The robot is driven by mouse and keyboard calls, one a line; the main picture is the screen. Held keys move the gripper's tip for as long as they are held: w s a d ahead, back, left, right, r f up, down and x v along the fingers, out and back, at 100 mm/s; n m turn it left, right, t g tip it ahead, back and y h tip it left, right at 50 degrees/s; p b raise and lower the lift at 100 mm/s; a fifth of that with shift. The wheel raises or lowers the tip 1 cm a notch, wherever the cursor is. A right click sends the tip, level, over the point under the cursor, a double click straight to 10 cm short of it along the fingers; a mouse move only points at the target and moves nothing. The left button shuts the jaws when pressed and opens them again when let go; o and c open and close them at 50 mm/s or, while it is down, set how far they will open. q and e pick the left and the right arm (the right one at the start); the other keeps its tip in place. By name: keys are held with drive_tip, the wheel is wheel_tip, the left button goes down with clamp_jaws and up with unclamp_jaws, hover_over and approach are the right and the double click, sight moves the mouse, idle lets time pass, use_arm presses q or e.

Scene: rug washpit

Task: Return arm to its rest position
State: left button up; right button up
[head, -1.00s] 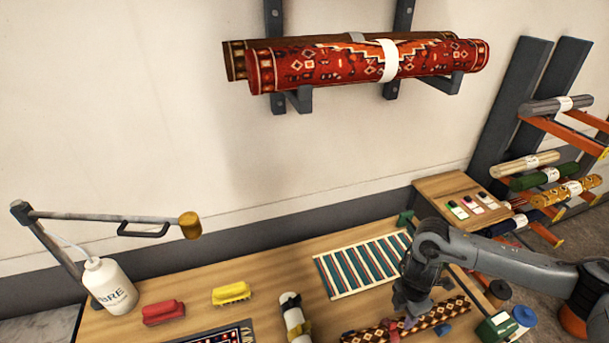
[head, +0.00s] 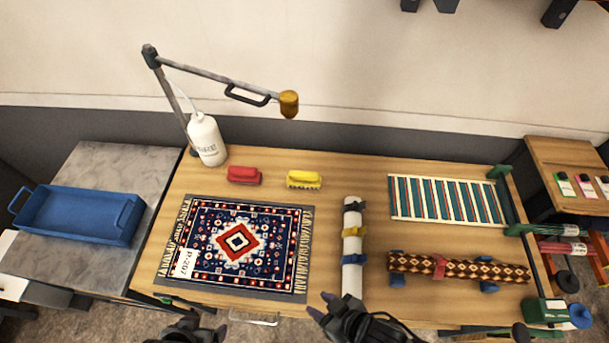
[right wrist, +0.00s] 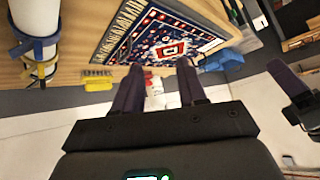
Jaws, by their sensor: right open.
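My right gripper (head: 320,305) is at the front edge of the wooden table, just below the white roll's near end in the head view. In the right wrist view its two fingers (right wrist: 158,75) stand apart with nothing between them. My left gripper (head: 205,327) shows only partly at the bottom edge of the head view, left of the right one, and its jaw opening is unclear. The patterned brown rolled rug (head: 462,269) lies on the table to the right with a reddish band around it, apart from the right gripper.
A navy rug (head: 240,243) lies flat on the table (head: 340,178). A white roll with straps (head: 352,272), red brush (head: 244,175), yellow brush (head: 304,180), striped rug (head: 445,200) and white bottle (head: 207,140) are also there. A blue tray (head: 80,214) stands left. A lamp arm (head: 215,75) overhangs.

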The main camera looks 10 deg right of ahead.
drive_tip(key=s+d+r+m+g+h, duration=0.1)
drive_tip(key=d+m+h, duration=0.2)
drive_tip(key=d, duration=0.5)
drive_tip(key=s+d+r+m+g+h, duration=0.1)
drive_tip(key=d+m+g+h, duration=0.15)
drive_tip(key=d, duration=0.55)
wheel_tip(320, 180, up, 13)
drive_tip(key=p, duration=1.3)
drive_tip(key=shift+s+a+n+t, duration=0.2)
drive_tip(key=shift+n+t, duration=0.15)
drive_tip(key=shift+n, duration=0.1)
drive_tip(key=shift+h, duration=0.25)
